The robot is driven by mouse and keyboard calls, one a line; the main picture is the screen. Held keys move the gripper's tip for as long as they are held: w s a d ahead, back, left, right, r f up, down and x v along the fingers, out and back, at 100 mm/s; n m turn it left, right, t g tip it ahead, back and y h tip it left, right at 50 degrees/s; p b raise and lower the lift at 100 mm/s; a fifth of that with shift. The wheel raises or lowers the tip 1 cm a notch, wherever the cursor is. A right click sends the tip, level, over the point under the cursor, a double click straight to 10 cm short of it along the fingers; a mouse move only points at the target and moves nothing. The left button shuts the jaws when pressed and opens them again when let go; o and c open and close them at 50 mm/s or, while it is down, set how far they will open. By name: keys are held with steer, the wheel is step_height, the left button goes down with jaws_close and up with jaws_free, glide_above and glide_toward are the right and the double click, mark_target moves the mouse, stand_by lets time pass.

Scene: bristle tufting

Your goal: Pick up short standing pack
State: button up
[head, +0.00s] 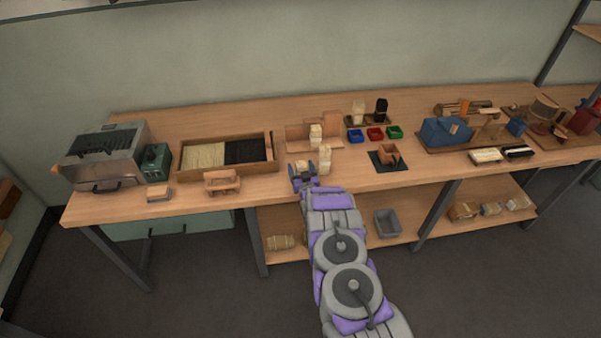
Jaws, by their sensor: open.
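A short pale standing pack (302,164) is near the front edge of the workbench, just past my gripper. My gripper (302,169) is open, its dark fingertips near the left and right sides of this pack. I cannot tell whether they touch it. The gripper hides the pack's lower part. A taller pale pack (324,159) stands upright close to its right. Another pale pack (316,136) stands farther back by a wooden corner fixture (297,133).
A wooden tray (226,138) with pale and black bristles lies left. A grey bin (387,224) is on the lower shelf.

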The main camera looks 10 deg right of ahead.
mark_target(301, 164)
steer(key=shift+w+d, duration=0.1)
steer(key=shift+d, duration=0.1)
steer(key=shift+a, duration=0.15)
steer(key=c, duration=1.1)
steer(key=shift+o, duration=0.2)
steer(key=shift+r, duration=0.15)
steer(key=shift+r, duration=0.6)
step_height(301, 164, up, 2)
steer(key=shift+w+r+p, duration=0.1)
steer(key=shift+r+p, duration=0.1)
steer(key=shift+p, duration=0.35)
steer(key=s+d+r+p, duration=0.1)
steer(key=s+d+p, duration=0.35)
steer(key=s, duration=0.95)
steer(key=s+a+r+b, duration=0.1)
steer(key=s+a+r, duration=0.1)
steer(key=r, duration=0.9)
steer(key=s+a+r+h+b, duration=0.1)
steer(key=s+a+r, duration=0.1)
steer(key=r, duration=0.9)
steer(key=shift+s+a+r+m+b, duration=0.25)
steer(key=shift+s+r+m+b, duration=0.05)
steer(key=shift+r+b, duration=0.1)
